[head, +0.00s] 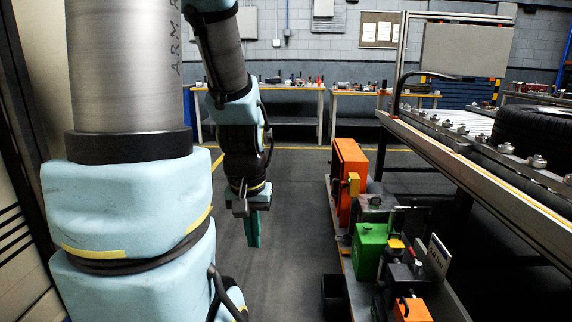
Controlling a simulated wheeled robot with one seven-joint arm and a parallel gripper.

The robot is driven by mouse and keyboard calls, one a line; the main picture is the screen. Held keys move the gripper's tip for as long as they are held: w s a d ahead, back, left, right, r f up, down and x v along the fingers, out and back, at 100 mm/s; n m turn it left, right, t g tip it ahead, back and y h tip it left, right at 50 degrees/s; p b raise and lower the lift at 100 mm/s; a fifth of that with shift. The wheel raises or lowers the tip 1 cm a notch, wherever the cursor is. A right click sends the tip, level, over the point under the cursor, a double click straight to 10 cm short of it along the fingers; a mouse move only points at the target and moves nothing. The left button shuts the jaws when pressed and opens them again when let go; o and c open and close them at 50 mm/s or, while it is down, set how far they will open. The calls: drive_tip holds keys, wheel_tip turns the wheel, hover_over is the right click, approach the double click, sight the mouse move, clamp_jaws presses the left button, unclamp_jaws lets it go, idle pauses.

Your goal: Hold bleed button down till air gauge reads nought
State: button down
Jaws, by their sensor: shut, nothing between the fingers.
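My gripper (253,243) hangs at the end of my arm, left of the equipment row, with its teal fingers pointing down. The fingers are shut and empty, over open floor and apart from the equipment. A tall orange box (350,172), a green box (371,246) and several dark units (376,207) stand on a low grey bench (448,297) at the right. A yellow part (396,244) sits by the green box. I cannot tell which part is the bleed button. No gauge face can be made out, so its reading cannot be told.
A roller conveyor (470,160) with a black tyre (535,137) runs along the right, above the bench. A dark open bin (335,293) is on the floor at the bench's left side. Workbenches (330,92) line the back wall. Grey floor between my arm and the bench is clear.

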wheel_tip(320, 180, up, 10)
drive_tip(key=p, duration=0.7)
drive_tip(key=shift+f, duration=0.25)
